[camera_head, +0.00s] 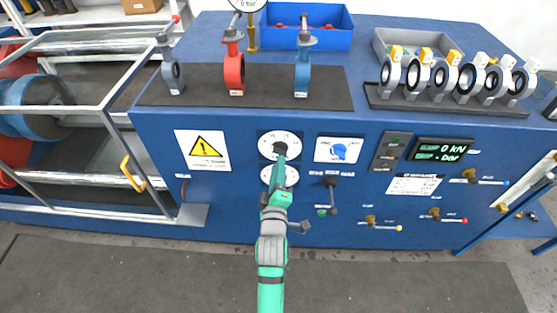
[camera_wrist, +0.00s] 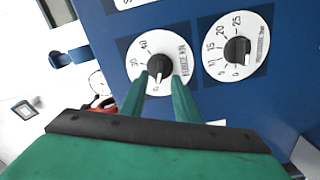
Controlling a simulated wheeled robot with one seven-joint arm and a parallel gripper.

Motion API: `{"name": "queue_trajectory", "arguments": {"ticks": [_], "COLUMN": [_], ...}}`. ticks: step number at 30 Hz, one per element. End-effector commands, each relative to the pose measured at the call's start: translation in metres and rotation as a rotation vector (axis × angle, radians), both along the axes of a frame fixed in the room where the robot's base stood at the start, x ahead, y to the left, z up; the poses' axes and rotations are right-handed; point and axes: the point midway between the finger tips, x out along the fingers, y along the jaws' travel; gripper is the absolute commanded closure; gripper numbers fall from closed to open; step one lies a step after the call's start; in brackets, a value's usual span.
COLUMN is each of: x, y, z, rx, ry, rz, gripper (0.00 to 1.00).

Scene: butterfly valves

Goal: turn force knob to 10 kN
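The force knob (camera_wrist: 160,67) is a black knob on a white dial marked FORCE kN in the wrist view. Its white pointer aims toward the bottom of the dial, where the small label is hard to read. My green gripper (camera_wrist: 160,78) has one finger on each side of the knob's lower part. I cannot tell whether the fingers touch it. In the head view my gripper (camera_head: 280,158) reaches the upper dial (camera_head: 279,136) and hides part of the knob. The display (camera_head: 442,150) reads 0 kN and - bar.
The pressure dial (camera_wrist: 237,50) lies right beside the force dial in the wrist view, its pointer near 0. Lever valves (camera_head: 380,223) project from the panel's lower right. A handle (camera_head: 331,190) stands right of the dials. The floor in front is clear.

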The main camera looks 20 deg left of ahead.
Motion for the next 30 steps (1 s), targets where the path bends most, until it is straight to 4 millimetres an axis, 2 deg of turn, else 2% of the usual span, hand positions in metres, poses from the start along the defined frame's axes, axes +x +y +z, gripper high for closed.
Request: {"name": "queue_trajectory", "arguments": {"ticks": [6, 12, 30], "x": [-0.035, -0.052, -0.056], "y": [-0.009, -0.015, -0.016], "z": [-0.001, -0.001, 0.000], "rx": [0.000, 0.000, 0.000], "ry": [0.002, 0.001, 0.000], "rz": [0.001, 0.000, 0.000], "gripper": [0.71, 0.71, 0.71]}}
